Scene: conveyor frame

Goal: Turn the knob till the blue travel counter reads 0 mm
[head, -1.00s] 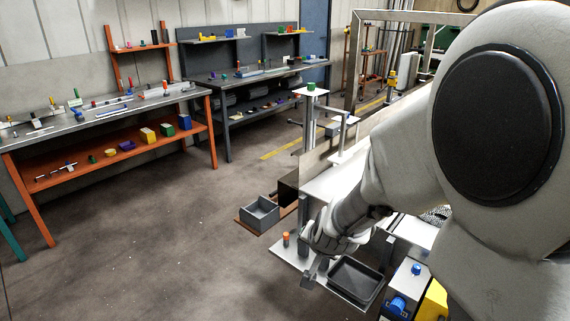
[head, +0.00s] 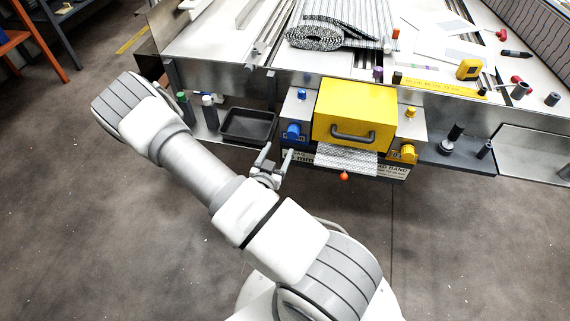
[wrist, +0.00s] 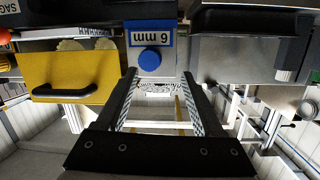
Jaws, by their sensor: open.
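The blue knob (head: 293,131) sits on the grey left end of a unit beside a yellow box. In the wrist view the knob (wrist: 150,60) shows just beyond the fingertips, roughly between them. The blue-framed counter (wrist: 152,37) is right by the knob and seems to read 6 mm; the view is upside down, so a 9 is not ruled out. In the head view the counter (head: 300,157) is mostly unreadable. My gripper (head: 274,158) is open and empty, in front of and below the knob. In the wrist view my gripper (wrist: 158,75) has its fingers apart, not closed on the knob.
The yellow box (head: 353,112) has a dark handle. A yellow knob (head: 404,153) is at its right, and an orange ball (head: 344,176) hangs below. A smaller blue knob (head: 302,95) stands above. A black tray (head: 248,125) lies at left. The floor in front is clear.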

